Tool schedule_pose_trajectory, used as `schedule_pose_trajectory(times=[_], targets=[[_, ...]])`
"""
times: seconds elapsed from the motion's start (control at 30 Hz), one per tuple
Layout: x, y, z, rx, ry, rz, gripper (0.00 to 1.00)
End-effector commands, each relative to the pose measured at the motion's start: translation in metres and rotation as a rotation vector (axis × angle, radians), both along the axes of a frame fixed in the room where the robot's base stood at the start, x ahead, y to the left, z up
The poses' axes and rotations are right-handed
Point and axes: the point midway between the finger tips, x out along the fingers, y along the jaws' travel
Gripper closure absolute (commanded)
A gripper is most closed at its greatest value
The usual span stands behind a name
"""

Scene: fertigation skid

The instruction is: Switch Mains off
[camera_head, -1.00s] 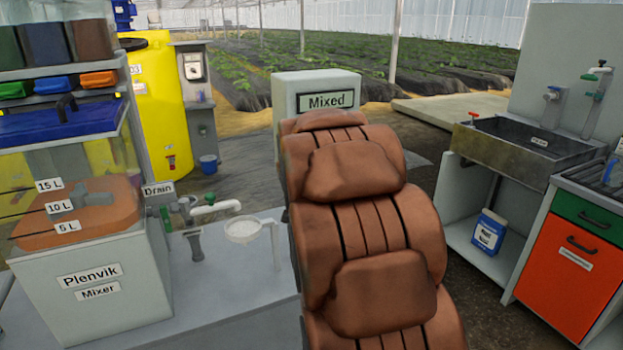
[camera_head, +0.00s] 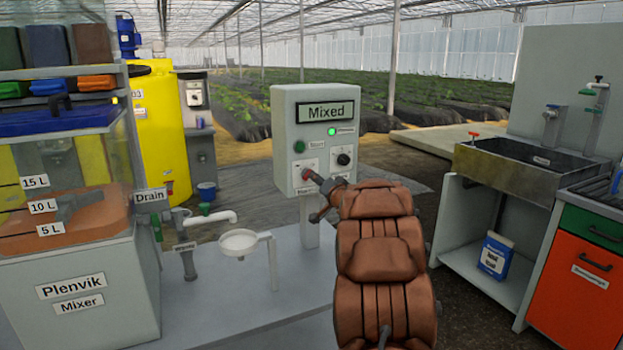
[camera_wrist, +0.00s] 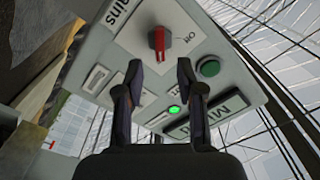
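The grey control box (camera_head: 285,140) has a display reading "Mixed", with a lit green lamp (camera_head: 332,131) below it. The red Mains switch (camera_head: 308,175) sits on a white plate at its lower left. In the head view my gripper (camera_head: 322,199) is close to the box's lower front. Whether a finger touches the handle I cannot tell.
A green Start button (camera_head: 299,147) and a black knob (camera_head: 344,159) share the panel. The Plenvik Mixer tank (camera_head: 90,255) and its drain pipe (camera_head: 215,218) stand left. A sink (camera_head: 520,165) stands right. The floor before the box is largely clear.

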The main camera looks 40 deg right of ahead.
Motion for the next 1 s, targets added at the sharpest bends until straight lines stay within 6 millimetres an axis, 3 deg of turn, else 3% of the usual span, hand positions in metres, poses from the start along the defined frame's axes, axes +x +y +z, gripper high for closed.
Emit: schedule_pose_trajectory(times=[0.2, 0.5, 0.93, 1.0], targets=[[0.025, -0.008, 0.0, -0.003, 0.0, 0.003, 0.62], [0.047, -0.015, 0.0, -0.003, 0.001, 0.001, 0.62], [0.051, -0.017, 0.0, 0.0, 0.002, 0.0, 0.62], [0.051, -0.017, 0.0, 0.0, 0.002, 0.0, 0.68]])
